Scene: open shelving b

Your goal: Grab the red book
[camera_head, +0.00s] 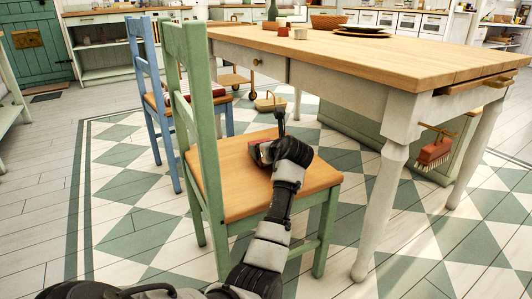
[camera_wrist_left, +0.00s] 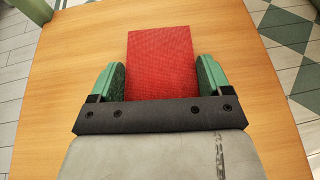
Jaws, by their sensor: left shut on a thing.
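The red book (camera_wrist_left: 160,55) is between the two green-padded fingers of my left gripper (camera_wrist_left: 162,78) in the left wrist view. The gripper is shut on it, and its far end sticks out beyond the fingers. The wooden seat (camera_wrist_left: 60,60) of the green chair lies beneath the book. I cannot tell whether the book touches the seat. In the head view my left gripper (camera_head: 263,152) is over the green chair's seat (camera_head: 230,185), and only a little of the book shows there. My right gripper is not in view.
The green chair's backrest (camera_head: 190,90) rises left of my arm. A blue chair (camera_head: 150,75) stands behind. Tiled floor on the left is clear.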

